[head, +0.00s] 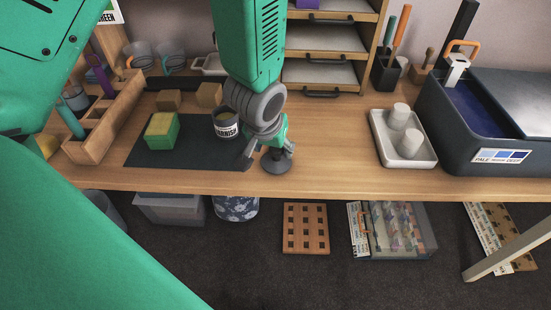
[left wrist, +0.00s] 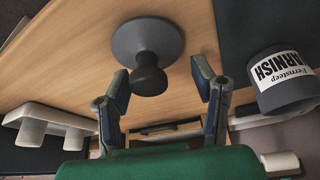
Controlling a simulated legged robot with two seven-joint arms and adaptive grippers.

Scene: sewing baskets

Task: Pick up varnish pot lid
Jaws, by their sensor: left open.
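The varnish pot lid is a dark grey disc (head: 276,165) with a knob, lying on the wooden table just right of the dark mat. In the left wrist view the lid (left wrist: 148,45) lies knob toward the camera. My left gripper (head: 270,151) is directly over the lid, pointing down. In the left wrist view my left gripper (left wrist: 161,84) is open, a finger on either side of the knob's end; I cannot tell whether either touches it. The varnish pot (head: 226,126) stands on the mat left of my gripper; it also shows in the left wrist view (left wrist: 284,88). My right gripper is not in view.
A yellow-green sponge block (head: 161,131) and brown blocks (head: 208,95) are on the dark mat (head: 190,153). A white tray (head: 411,160) with white cylinders and a dark blue-grey bin (head: 450,130) stand right. Drawers (head: 325,75) stand behind. The table is clear between lid and tray.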

